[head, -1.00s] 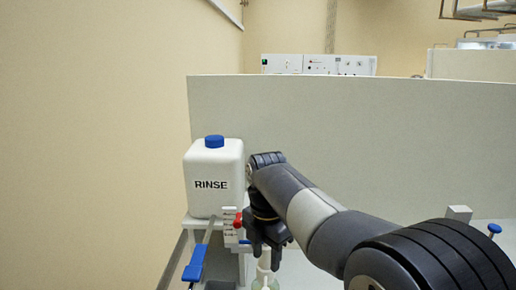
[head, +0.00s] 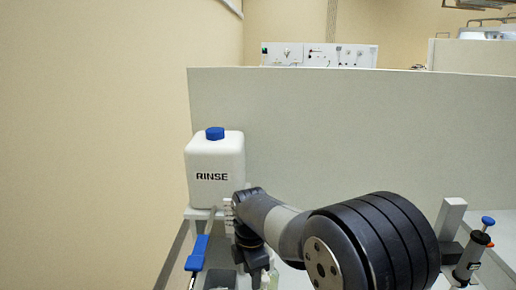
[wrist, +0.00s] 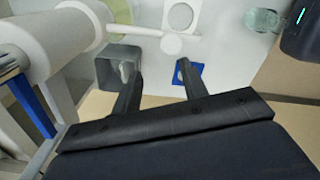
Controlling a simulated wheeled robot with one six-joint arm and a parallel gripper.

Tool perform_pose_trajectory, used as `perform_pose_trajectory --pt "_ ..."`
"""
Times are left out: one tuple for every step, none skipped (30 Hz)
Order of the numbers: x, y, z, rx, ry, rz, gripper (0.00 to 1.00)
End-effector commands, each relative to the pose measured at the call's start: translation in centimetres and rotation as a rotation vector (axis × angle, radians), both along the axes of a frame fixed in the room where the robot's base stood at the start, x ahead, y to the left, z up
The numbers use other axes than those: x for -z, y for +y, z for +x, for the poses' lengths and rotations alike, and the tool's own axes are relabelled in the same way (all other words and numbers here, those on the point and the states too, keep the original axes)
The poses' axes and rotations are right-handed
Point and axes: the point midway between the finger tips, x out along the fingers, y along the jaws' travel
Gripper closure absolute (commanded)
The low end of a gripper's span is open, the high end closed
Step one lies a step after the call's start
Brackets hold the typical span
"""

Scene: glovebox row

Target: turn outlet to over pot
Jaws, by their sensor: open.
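In the wrist view, a thin white arm with a round end, seemingly the outlet (wrist: 148,33), runs right from a large white cylinder. A grey square open container, seemingly the pot (wrist: 105,72), is below and left of it; something pale shows inside. It also shows at the bottom of the head view (head: 219,281). My gripper (wrist: 160,72) is open, with nothing between its fingers. The left finger overlaps the container's right side in the picture, and the round end lies just beyond the fingertips. In the head view, my gripper (head: 256,268) hangs below the arm, partly hiding what is behind it.
The white RINSE tank (head: 214,170) with its blue cap stands behind. A blue handle (head: 198,252) is left of my gripper. A blue square piece (wrist: 189,73) and a glass jar (wrist: 262,20) are nearby. A grey partition (head: 340,130) closes the back.

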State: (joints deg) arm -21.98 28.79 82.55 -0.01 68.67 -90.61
Motion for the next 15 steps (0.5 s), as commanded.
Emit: perform_pose_trajectory --pt "-0.1 0.4 0.1 0.029 0.001 0.0 0.59" --pt "-0.1 0.5 0.2 0.047 0.001 0.0 0.59" --pt "-0.1 0.7 0.3 0.069 0.0 0.0 0.59" --pt "-0.1 0.8 0.4 0.085 0.0 0.0 0.59" --pt "-0.1 1.0 0.5 0.1 0.0 0.0 0.59" --pt "-0.1 1.1 0.5 0.117 0.0 0.0 0.59" --pt "-0.1 1.2 0.6 0.129 0.0 0.0 0.59" --pt "-0.1 1.3 0.6 0.138 0.0 0.0 0.59" --pt "-0.1 1.4 0.7 0.15 0.0 0.0 0.59" --pt "-0.1 1.4 0.7 0.157 0.0 0.0 0.59" --pt "0.0 1.5 0.7 0.162 0.0 0.0 0.59" --pt "0.0 1.5 0.8 0.167 0.0 0.0 0.59" --pt "0.0 1.5 0.8 0.17 0.0 0.0 0.59" --pt "0.0 1.5 0.8 0.172 0.0 0.0 0.59" --pt "0.0 1.5 0.8 0.173 -0.001 0.0 0.59"
